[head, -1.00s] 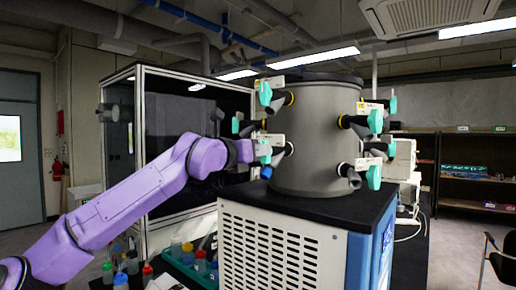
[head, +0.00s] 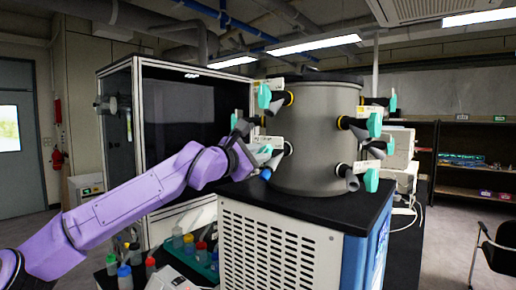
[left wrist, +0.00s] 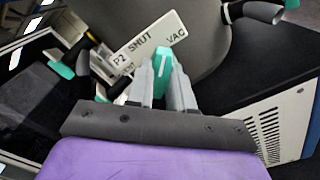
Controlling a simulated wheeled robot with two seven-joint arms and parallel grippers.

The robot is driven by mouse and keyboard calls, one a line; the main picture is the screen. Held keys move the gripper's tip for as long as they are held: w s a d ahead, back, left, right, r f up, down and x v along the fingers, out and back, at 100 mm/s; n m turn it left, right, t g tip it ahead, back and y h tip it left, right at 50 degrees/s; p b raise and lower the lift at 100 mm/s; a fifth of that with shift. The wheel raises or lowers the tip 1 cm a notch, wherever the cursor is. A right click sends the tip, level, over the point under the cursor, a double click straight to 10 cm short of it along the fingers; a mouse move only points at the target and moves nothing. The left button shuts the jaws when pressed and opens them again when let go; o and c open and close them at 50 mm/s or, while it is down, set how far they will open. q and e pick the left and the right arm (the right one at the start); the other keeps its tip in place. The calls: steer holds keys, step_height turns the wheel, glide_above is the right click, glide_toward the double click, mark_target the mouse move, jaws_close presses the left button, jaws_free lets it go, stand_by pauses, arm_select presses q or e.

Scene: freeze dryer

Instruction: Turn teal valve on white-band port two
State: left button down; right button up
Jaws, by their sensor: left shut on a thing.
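The grey drum (head: 312,140) of the freeze dryer carries several black ports with teal valves. A teal valve handle (left wrist: 163,70) sits between the fingers of my left gripper (left wrist: 163,85), which is shut on it. In the left wrist view a white tag (left wrist: 147,42) beside it reads "P2 SHUT" and "VAC". In the head view my left gripper (head: 262,154) reaches the left side of the drum, at a port (head: 282,153) below an upper port with a yellow band. The gripper partly hides this valve there. My right gripper is not in view.
Other teal valves stick out close by, one above left (head: 264,95) and several on the drum's right side (head: 375,124). A glass-fronted cabinet (head: 180,110) stands behind my left arm. Colour-capped bottles (head: 188,243) stand low in front of it.

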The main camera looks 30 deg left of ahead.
arm_select(q)
steer(key=shift+m+p, duration=0.65)
steer(key=shift+m, duration=0.95)
steer(key=c, duration=1)
jaws_free()
steer(key=s+b, duration=0.4)
steer(key=s, duration=0.6)
steer(key=shift+s+a+b, duration=0.25)
steer(key=shift+a+b, duration=0.1)
